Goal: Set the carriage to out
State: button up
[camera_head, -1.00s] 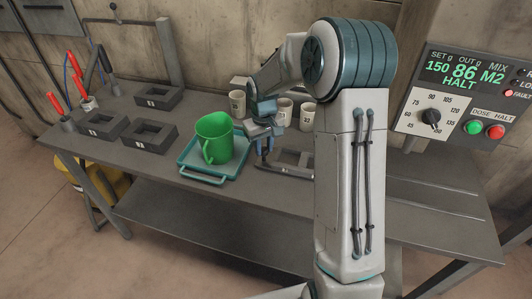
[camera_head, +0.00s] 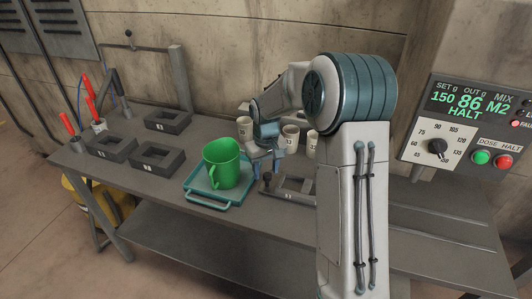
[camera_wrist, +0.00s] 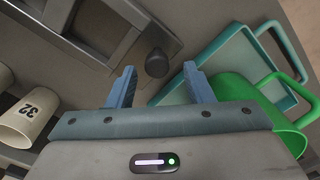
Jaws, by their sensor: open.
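The carriage (camera_head: 297,186) is a dark grey open frame on the bench, partly hidden behind my arm. Its dark round knob (camera_wrist: 157,62) stands on a flat plate at its end and lies between my fingers as seen in the wrist view. The knob also shows below my gripper in the head view (camera_head: 267,179). My gripper (camera_wrist: 160,78) is open, fingers either side of the knob's line, pointing down. I cannot tell whether a finger touches the knob. Part of the carriage frame also shows at the upper left of the wrist view (camera_wrist: 118,47).
A green jug (camera_head: 222,165) stands on a teal tray (camera_head: 213,200) close left of my gripper. Several cups, one marked 32 (camera_wrist: 28,112), stand behind. Square dark holders (camera_head: 157,158) sit at the left. A control panel (camera_head: 470,125) reads HALT. Bare bench lies right of my arm.

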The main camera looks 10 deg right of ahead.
notch_tip(320, 180, up, 13)
jog(key=shift+b, duration=0.3)
jog(key=shift+s+f, duration=0.1)
